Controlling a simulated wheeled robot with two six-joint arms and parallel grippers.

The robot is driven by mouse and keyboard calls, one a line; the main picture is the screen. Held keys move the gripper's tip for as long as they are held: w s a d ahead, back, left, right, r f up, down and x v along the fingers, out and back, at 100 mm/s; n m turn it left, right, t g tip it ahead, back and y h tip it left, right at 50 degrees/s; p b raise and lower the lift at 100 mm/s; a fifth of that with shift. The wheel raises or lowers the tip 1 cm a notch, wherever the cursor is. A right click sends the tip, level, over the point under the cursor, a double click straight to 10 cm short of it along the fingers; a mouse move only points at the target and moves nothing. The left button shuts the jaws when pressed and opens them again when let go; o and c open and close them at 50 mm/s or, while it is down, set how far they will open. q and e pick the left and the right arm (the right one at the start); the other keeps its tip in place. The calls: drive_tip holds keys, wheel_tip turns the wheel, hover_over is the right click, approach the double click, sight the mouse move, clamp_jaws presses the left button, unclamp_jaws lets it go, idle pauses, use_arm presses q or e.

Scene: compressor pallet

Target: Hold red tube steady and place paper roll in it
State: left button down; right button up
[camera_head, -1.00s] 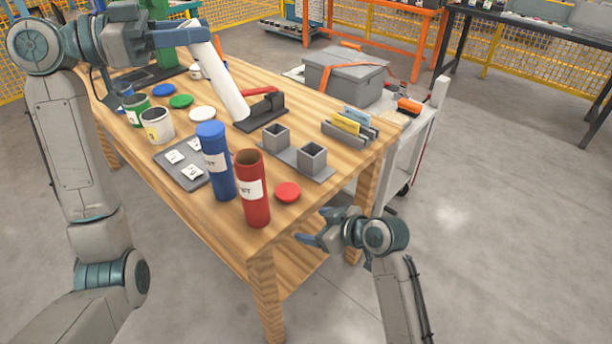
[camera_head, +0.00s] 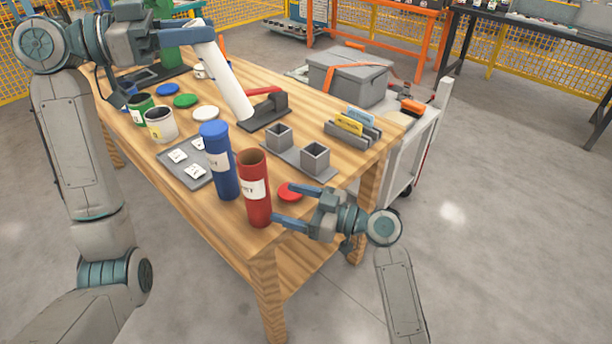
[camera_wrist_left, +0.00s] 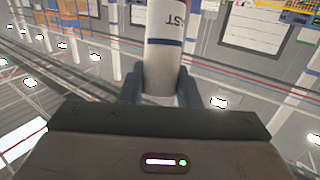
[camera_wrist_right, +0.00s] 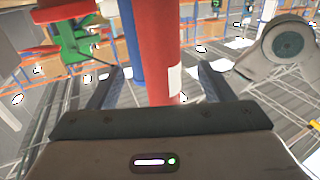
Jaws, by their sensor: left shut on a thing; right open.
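The white paper roll (camera_head: 222,75) hangs tilted in my left gripper (camera_head: 205,32), which is shut on its upper end above the table. The left wrist view also shows the roll (camera_wrist_left: 164,50) between the fingers. The red tube (camera_head: 256,200) stands upright and open at the top near the table's front corner. My right gripper (camera_head: 296,205) is open just right of the tube, with its fingers pointing at it. In the right wrist view the red tube (camera_wrist_right: 158,50) appears between the spread fingers. Contact with it cannot be told.
A capped blue tube (camera_head: 219,170) stands close left of the red one. A red lid (camera_head: 290,190) lies behind the right gripper's fingers. A grey tray (camera_head: 178,172), square holders (camera_head: 315,158) and a black stand (camera_head: 265,112) share the wooden table.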

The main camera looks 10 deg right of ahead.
sight(268, 197)
drive_tip(key=x, duration=0.8)
drive_tip(key=shift+a, duration=0.2)
drive_tip(key=c, duration=1)
use_arm(q)
wheel_tip(268, 197, down, 12)
drive_tip(key=shift+r, duration=0.2)
use_arm(e)
drive_tip(key=shift+c, duration=0.2)
use_arm(q)
drive_tip(key=c, duration=1)
unclamp_jaws()
drive_tip(key=shift+r, duration=0.1)
